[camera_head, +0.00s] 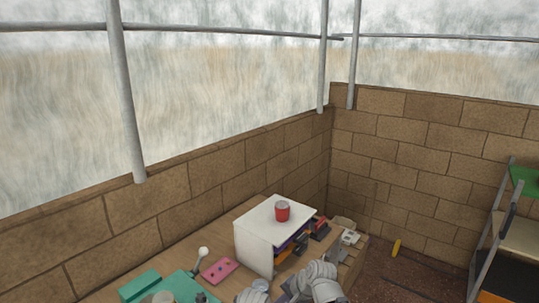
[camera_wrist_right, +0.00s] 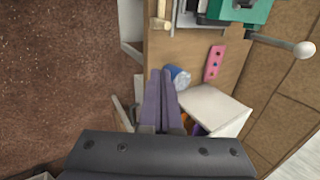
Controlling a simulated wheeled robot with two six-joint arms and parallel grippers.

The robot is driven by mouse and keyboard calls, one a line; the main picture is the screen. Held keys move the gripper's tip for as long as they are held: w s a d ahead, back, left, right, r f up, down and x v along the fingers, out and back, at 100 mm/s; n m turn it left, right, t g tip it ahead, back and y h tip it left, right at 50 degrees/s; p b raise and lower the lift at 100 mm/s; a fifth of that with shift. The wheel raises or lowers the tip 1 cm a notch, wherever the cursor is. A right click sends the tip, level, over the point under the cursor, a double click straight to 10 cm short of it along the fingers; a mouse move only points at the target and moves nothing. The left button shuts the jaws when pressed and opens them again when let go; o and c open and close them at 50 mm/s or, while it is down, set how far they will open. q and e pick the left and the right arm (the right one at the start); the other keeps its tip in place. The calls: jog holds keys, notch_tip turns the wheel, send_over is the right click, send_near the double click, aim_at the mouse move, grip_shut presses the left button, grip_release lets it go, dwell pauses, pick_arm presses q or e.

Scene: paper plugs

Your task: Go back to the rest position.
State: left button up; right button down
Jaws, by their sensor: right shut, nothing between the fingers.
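In the right wrist view my right gripper (camera_wrist_right: 161,73) is shut, its two dark fingers side by side with nothing between them. It is over or near the front edge of the wooden bench, and its fingertips appear beside a blue round object (camera_wrist_right: 177,77); I cannot tell the gap. Part of my grey arm (camera_head: 312,284) shows at the bottom of the head view, but its fingers are not clear there. My left gripper is in neither view.
A white box-like shelf (camera_head: 255,250) with a red cup (camera_head: 282,211) on top stands on the bench. A pink plate with holes (camera_head: 219,270) and a white-knobbed lever (camera_head: 202,252) are left of it. A brick wall (camera_head: 230,165) runs behind. A rack (camera_head: 520,235) stands at the right.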

jog(key=s+d+f+n+g+h, duration=0.3)
jog(key=s+d+n+h, duration=0.2)
jog(key=s+d+n, duration=0.65)
jog(key=s+a+g+h, duration=0.1)
jog(key=s+a, duration=0.3)
jog(key=a, duration=0.4)
jog(key=shift+s+a, duration=0.2)
jog(key=shift+s, duration=0.05)
